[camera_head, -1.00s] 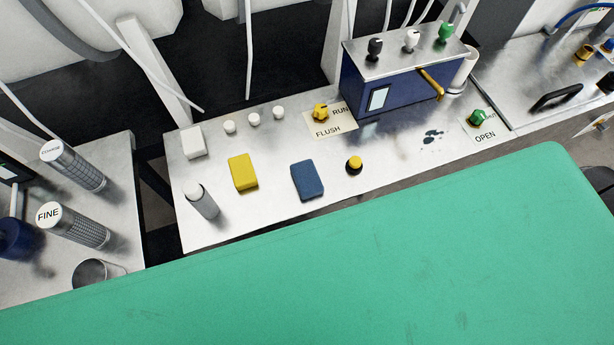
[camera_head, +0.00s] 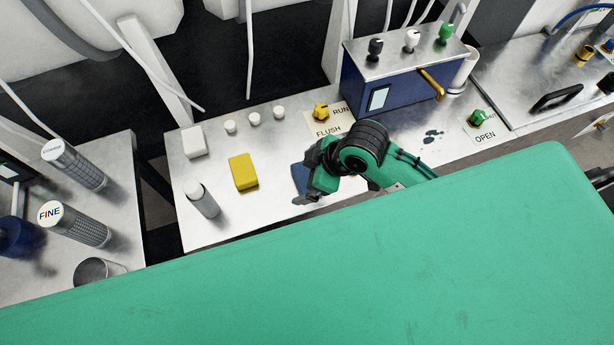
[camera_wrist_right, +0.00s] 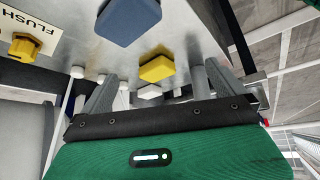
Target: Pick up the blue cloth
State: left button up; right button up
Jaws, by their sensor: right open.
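The blue cloth (camera_head: 299,177) lies on the metal bench, mostly hidden behind my right gripper (camera_head: 307,180) in the head view. In the right wrist view the blue cloth (camera_wrist_right: 128,18) shows at the top edge as a flat block with rounded corners, cut off by the frame. My right gripper (camera_wrist_right: 152,90) is open, its fingers apart with nothing held between them. It is over or close beside the cloth; the height gap cannot be told. My left gripper is not in view.
A yellow pad (camera_head: 243,171) lies left of the cloth, with a grey, white-capped bottle (camera_head: 201,198) beyond it. A yellow knob (camera_head: 321,111) and a blue box with levers (camera_head: 385,85) stand behind. A green surface (camera_head: 330,265) fills the front.

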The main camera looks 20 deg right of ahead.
jog(key=w+n, duration=0.1)
jog(key=n, duration=0.1)
jog(key=n+g+h, duration=0.1)
jog(key=n+g, duration=0.3)
send_near(307, 176)
jog(key=p+x, duration=0.2)
jog(key=x, duration=0.1)
jog(key=shift+s+a, duration=0.2)
jog(key=shift+a+f+p, duration=0.15)
jog(key=shift+f+p, duration=0.45)
jog(key=shift+p, duration=0.1)
jog(key=p+x, duration=0.1)
jog(key=x, duration=0.2)
jog(key=shift+w+f, duration=0.15)
jog(key=shift+a+f+p, duration=0.1)
jog(key=shift+f+p, duration=0.2)
jog(key=shift+f, duration=0.15)
jog(key=c, duration=0.8)
jog(key=shift+o, duration=0.2)
jog(key=shift+r, duration=0.15)
jog(key=shift+c, duration=0.2)
